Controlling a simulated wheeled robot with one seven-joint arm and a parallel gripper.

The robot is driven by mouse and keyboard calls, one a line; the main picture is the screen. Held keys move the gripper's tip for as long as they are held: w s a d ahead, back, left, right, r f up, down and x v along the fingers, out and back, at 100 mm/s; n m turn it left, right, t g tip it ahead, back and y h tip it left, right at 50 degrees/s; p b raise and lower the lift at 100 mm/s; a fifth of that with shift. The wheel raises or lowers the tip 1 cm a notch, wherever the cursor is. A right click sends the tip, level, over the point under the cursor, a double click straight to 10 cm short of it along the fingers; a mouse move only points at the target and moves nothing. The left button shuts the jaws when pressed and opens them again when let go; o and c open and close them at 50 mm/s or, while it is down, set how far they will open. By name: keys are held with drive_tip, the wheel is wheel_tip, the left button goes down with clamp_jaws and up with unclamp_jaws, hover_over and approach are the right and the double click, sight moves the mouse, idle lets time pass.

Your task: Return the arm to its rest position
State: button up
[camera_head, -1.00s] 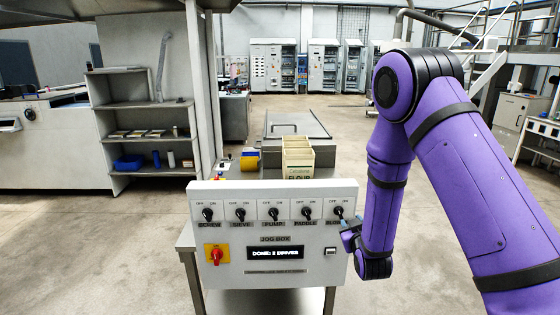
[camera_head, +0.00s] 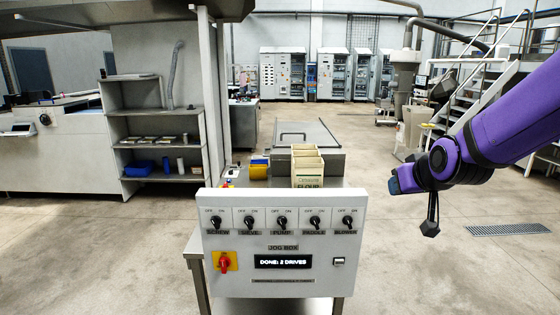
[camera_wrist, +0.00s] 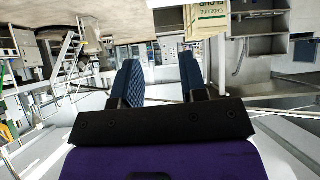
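My purple arm (camera_head: 520,118) reaches in from the right edge in the head view. My gripper (camera_head: 396,183) is raised to the right of the jog box, clear of it and touching nothing. In the wrist view its two blue fingers (camera_wrist: 160,78) stand apart with nothing between them, so it is open. The jog box (camera_head: 283,285) is a white panel with a row of black switches marked screw, sieve, pump, paddle and blower. Its display (camera_head: 283,262) reads "DONE: 2 DRIVES". A red knob (camera_head: 224,262) sits on a yellow plate at its left.
A cream flour carton (camera_head: 307,166) and a yellow roll (camera_head: 259,170) stand behind the panel. Grey shelving (camera_head: 160,140) is at left. Stairs (camera_head: 478,85) rise at the right back. The floor (camera_head: 420,265) right of the panel is open.

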drive_tip(key=s+d+r+g, duration=0.1)
drive_tip(key=s+r+g, duration=0.1)
drive_tip(key=s, duration=1.1)
drive_tip(key=s+d+r+m+g, duration=0.1)
drive_tip(key=s+r, duration=0.4)
drive_tip(key=s, duration=0.7)
drive_tip(key=shift+s+d+g+h, duration=0.4)
drive_tip(key=shift+d+g, duration=0.05)
drive_tip(key=shift+g, duration=0.45)
